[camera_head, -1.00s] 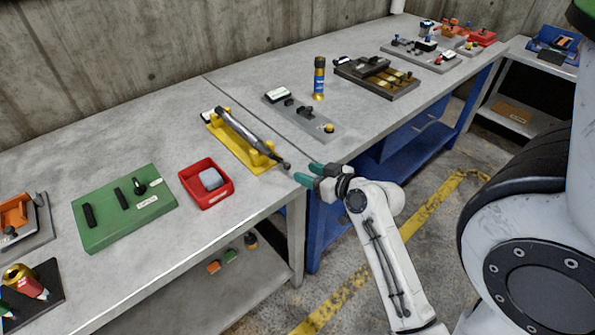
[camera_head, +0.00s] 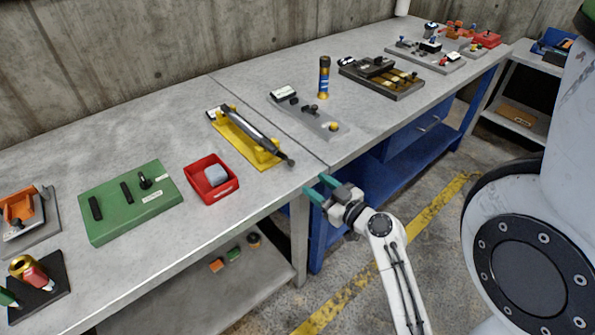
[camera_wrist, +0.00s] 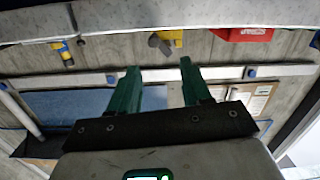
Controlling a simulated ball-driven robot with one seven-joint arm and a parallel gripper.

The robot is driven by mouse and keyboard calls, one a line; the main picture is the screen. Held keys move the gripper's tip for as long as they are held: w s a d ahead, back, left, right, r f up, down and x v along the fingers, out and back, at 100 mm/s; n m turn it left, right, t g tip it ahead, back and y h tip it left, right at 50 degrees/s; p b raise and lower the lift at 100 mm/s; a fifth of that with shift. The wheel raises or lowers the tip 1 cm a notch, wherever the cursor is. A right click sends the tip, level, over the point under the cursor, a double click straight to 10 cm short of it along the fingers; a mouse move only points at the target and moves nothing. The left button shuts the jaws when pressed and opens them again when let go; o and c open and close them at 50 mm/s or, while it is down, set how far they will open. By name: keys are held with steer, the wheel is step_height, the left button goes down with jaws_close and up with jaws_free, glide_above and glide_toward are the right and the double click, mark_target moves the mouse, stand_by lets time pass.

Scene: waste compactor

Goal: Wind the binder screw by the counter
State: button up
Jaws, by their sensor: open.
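The binder screw (camera_head: 245,128) is a dark grey rod lying slantwise on a yellow base (camera_head: 236,144) on the bench. Its dark rounded end (camera_head: 291,162) points toward the bench's front edge. A small white-faced block, perhaps the counter (camera_head: 214,112), sits at the rod's far end; its reading is too small to make out. My gripper (camera_head: 318,186) has teal fingers, open and empty, by the front edge, right of and below the rod's end and apart from it. In the wrist view my gripper (camera_wrist: 159,66) shows spread fingers, with a grey-ended yellow part (camera_wrist: 172,37) beyond them.
A red tray (camera_head: 196,196) with a grey block and a green board (camera_head: 100,232) stand to the left. A grey plate (camera_head: 310,120) and a blue-and-yellow cylinder (camera_head: 323,78) stand to the right. A lower shelf (camera_head: 190,295) holds small items. Bare bench lies in front of the yellow base.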

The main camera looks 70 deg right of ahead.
mark_target(293, 165)
steer(key=shift+h, duration=0.9)
steer(key=p+x, duration=0.1)
steer(key=x, duration=0.2)
steer(key=p+x, duration=0.1)
steer(key=x, duration=0.1)
steer(key=p+x, duration=0.2)
steer(key=x, duration=0.1)
steer(key=shift+w+d+f, duration=0.2)
steer(key=shift+w+f, duration=0.1)
steer(key=shift+w+d+f, duration=0.15)
steer(key=shift+w+d, duration=0.2)
steer(key=shift+w, duration=0.15)
steer(key=shift+c, duration=0.3)
jaws_close()
